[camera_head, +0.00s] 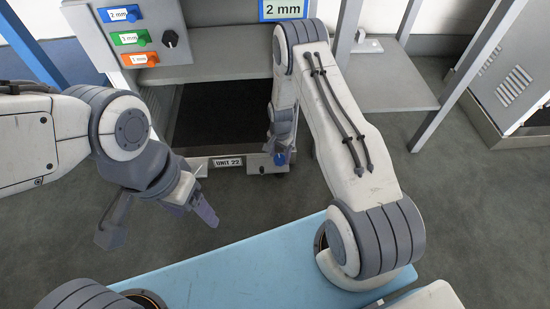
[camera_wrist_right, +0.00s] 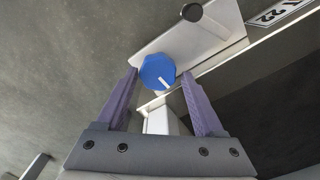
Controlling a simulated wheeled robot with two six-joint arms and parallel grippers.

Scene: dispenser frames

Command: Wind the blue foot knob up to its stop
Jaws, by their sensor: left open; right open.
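The blue foot knob (camera_head: 279,159) sits low at the right end of the UNIT 22 front bar. In the right wrist view the knob (camera_wrist_right: 158,72) is faceted, with a short white mark pointing down-right. My right gripper (camera_wrist_right: 160,78) is open, its two purple fingers on either side of the knob near their tips. A gap shows left of the knob; whether the right finger touches it, I cannot tell. In the head view the right gripper (camera_head: 283,148) is partly hidden by its own arm.
A grey panel at the upper left has blue 2 mm (camera_head: 120,14), green (camera_head: 131,37) and orange (camera_head: 139,59) labels and a black dial (camera_head: 170,38). A sign (camera_head: 284,9) reads 2 mm. The UNIT 22 label (camera_head: 228,162) is beside the knob.

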